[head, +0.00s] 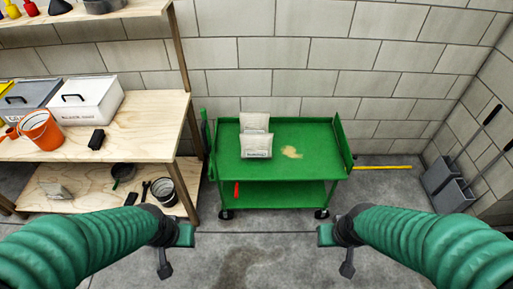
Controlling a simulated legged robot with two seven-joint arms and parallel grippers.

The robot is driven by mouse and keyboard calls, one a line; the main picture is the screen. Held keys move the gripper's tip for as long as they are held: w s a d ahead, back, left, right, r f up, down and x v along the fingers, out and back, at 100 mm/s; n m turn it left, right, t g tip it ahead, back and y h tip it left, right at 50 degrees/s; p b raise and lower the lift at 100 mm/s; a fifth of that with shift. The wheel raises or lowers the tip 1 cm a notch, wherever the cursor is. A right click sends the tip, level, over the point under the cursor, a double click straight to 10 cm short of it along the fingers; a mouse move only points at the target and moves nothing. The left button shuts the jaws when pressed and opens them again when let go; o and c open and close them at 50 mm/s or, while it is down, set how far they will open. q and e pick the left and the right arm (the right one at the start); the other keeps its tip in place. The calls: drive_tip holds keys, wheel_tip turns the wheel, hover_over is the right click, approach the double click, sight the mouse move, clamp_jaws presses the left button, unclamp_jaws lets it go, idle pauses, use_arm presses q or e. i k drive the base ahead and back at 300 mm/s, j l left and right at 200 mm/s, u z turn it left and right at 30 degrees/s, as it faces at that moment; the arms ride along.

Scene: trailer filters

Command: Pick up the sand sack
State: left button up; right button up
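Two pale sacks are on the green cart: a rear sack (254,122) and a front sack (257,146) with a dark label strip too small to read. They touch or overlap. Another pale sack (55,190) lies on the lower shelf of the wooden bench at left. I cannot tell which one holds sand. My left gripper (165,267) is in front of the bench and left of the cart, apart from the sacks. My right gripper (347,267) is in front of the cart's right side, also apart from them. Their finger openings cannot be made out.
The green cart (318,150) has a tan spill (291,152) on top. The wooden bench (140,135) holds a white box (88,103) and an orange bucket (41,130). A black bucket (163,191) is below. Floor before the cart is clear.

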sight(254, 145)
drive_tip(key=i+l+u, duration=0.1)
drive_tip(key=i+u, duration=0.25)
drive_tip(key=i, duration=0.15)
drive_tip(key=i+l+u, duration=0.2)
drive_tip(key=i+u, duration=0.15)
drive_tip(key=i, duration=0.15)
drive_tip(key=i+l+u, duration=0.35)
drive_tip(key=i, duration=0.1)
